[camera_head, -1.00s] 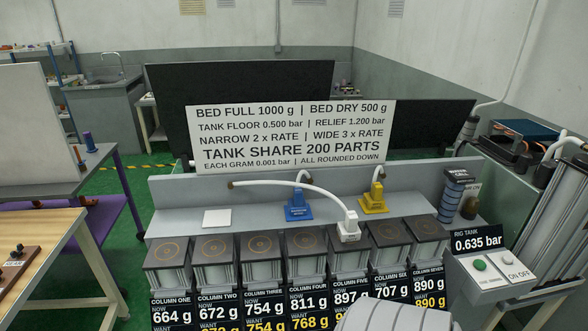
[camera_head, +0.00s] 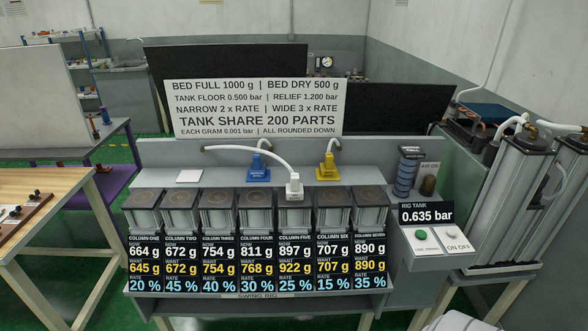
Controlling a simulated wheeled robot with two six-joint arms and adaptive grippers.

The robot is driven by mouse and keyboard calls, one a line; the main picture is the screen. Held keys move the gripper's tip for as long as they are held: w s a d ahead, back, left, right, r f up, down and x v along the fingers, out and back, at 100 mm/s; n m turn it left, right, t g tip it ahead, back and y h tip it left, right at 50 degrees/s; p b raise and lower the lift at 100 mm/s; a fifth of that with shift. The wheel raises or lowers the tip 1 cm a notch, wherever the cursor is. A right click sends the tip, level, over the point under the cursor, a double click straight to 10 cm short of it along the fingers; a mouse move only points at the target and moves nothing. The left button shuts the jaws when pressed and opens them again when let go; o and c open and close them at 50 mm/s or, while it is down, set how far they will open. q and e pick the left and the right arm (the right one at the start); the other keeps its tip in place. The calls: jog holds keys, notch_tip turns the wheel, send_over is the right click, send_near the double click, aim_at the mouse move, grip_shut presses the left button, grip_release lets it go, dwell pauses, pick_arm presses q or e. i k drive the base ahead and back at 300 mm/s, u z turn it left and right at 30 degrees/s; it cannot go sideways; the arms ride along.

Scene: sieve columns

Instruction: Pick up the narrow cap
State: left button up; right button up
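Two caps with curved white tubes stand on the back shelf of the rig: a blue one (camera_head: 258,171) and a yellow one (camera_head: 328,168). Their labels are too small to read, so I cannot tell which is the narrow cap. A white hose end piece (camera_head: 294,187) sits over column five, with its hose running back to the left. Neither of my grippers is in view.
The grey rig (camera_head: 165,160) holds a row of several columns with number displays. A white square pad (camera_head: 189,176) lies on the shelf's left. A ribbed dark cylinder (camera_head: 406,173) and a button box (camera_head: 440,240) stand right. A wooden table (camera_head: 45,195) is at left.

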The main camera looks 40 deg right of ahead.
aim_at(257, 169)
jog(key=z, duration=1.8)
